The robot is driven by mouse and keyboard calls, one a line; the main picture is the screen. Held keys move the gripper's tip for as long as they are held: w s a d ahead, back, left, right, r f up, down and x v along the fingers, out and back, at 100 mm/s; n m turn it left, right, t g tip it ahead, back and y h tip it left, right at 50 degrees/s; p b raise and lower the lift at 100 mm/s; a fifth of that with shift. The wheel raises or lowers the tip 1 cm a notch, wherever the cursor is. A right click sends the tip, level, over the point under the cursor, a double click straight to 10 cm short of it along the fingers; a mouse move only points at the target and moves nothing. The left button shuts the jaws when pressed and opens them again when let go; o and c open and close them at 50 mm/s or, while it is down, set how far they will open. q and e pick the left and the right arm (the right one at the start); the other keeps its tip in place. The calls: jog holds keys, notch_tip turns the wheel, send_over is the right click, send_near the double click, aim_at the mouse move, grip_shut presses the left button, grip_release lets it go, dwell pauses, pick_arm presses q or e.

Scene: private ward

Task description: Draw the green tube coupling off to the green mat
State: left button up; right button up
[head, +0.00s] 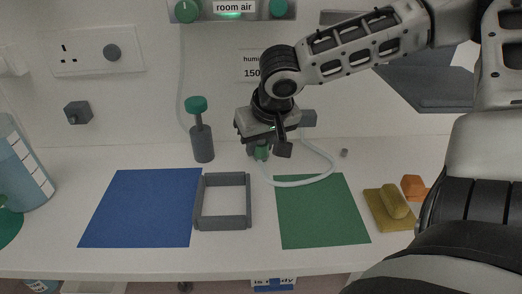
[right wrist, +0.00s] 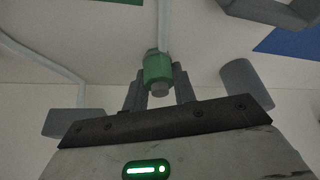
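The green tube coupling (head: 262,153) is low under my right gripper (head: 267,152), at the back of the counter. In the right wrist view the coupling (right wrist: 158,68) sits between the two fingers (right wrist: 159,88), which flank it closely on both sides and appear shut on it. A short grey end of it points toward the camera, and a pale tube (head: 310,182) leads from it. The green mat (head: 322,218) lies flat, in front and to the right, with the tube looping over its back edge. My left gripper is not in view.
A grey square frame (head: 222,222) lies between the green mat and the blue mat (head: 138,210). A grey post with green knob (head: 203,143) stands left of my gripper. A yellow block piece (head: 390,208) and orange block (head: 413,187) are at right. The green mat is mostly clear.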

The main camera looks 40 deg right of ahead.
jog(key=shift+r+p, duration=0.45)
jog(key=shift+r, duration=0.1)
grip_shut()
jog(key=shift+r+p, duration=0.4)
jog(key=shift+r, duration=0.05)
jog(key=shift+f, duration=0.1)
notch_tip(320, 180, up, 5)
jog(key=p, duration=0.4)
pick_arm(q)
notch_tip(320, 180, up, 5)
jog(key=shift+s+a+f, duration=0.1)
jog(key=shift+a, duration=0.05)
